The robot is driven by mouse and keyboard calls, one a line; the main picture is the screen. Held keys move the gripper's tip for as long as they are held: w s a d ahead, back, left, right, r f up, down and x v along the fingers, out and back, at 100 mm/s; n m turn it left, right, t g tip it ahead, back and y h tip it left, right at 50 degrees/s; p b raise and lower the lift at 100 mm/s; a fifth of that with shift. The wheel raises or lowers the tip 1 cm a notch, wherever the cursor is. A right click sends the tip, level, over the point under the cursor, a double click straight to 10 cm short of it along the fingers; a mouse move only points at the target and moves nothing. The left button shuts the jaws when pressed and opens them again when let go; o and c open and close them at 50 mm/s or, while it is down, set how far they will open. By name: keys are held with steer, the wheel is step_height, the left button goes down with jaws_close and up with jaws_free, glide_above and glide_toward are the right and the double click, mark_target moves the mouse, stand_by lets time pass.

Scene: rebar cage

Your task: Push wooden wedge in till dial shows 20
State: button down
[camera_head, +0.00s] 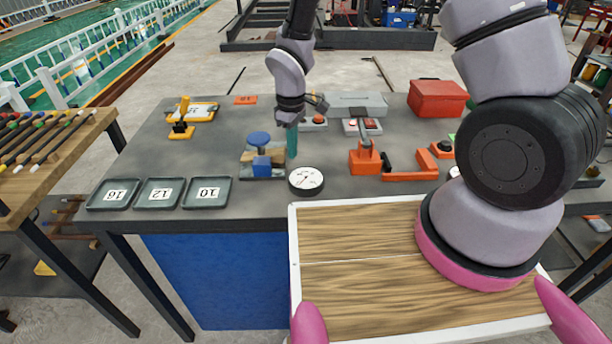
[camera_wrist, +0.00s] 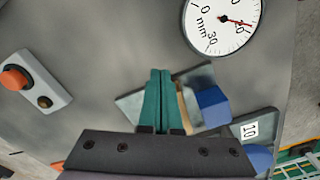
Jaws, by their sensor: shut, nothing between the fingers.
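My gripper (camera_head: 292,142) reaches down at the right side of a small fixture on the table. In the wrist view its teal fingers (camera_wrist: 159,100) are shut together and empty. A tan wooden piece, likely the wedge (camera_wrist: 187,108), shows just right of the fingers, between them and a blue block (camera_wrist: 213,105); I cannot tell whether the fingers touch it. The grey base plate (camera_wrist: 130,105) lies underneath. In the head view the blue block (camera_head: 262,164) sits below a blue knob (camera_head: 258,138). The round white dial (camera_head: 306,181) also shows in the wrist view (camera_wrist: 222,24); its red needle points right, near a partly covered number.
Trays marked 16 (camera_head: 115,194), 12 (camera_head: 160,193) and 10 (camera_head: 207,193) line the front left. An orange clamp (camera_head: 366,160) stands to the right. A button box (camera_wrist: 32,85) lies left in the wrist view. A red box (camera_head: 437,98) is at the back right.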

steer(key=shift+w+a, duration=0.15)
steer(key=shift+a, duration=0.75)
stand_by(1.6)
steer(key=shift+w+d, duration=0.35)
steer(key=shift+d, duration=0.65)
steer(key=shift+w+d, duration=0.4)
steer(key=shift+d, duration=0.65)
steer(key=shift+w+d, duration=0.35)
steer(key=shift+d, duration=0.65)
steer(key=shift+w+d+r, duration=0.1)
steer(key=shift+w+r, duration=0.85)
steer(key=shift+r, duration=0.2)
steer(key=shift+w+r, duration=0.9)
steer(key=shift+r, duration=0.25)
steer(key=shift+w+r, duration=0.15)
steer(key=shift+r, duration=0.05)
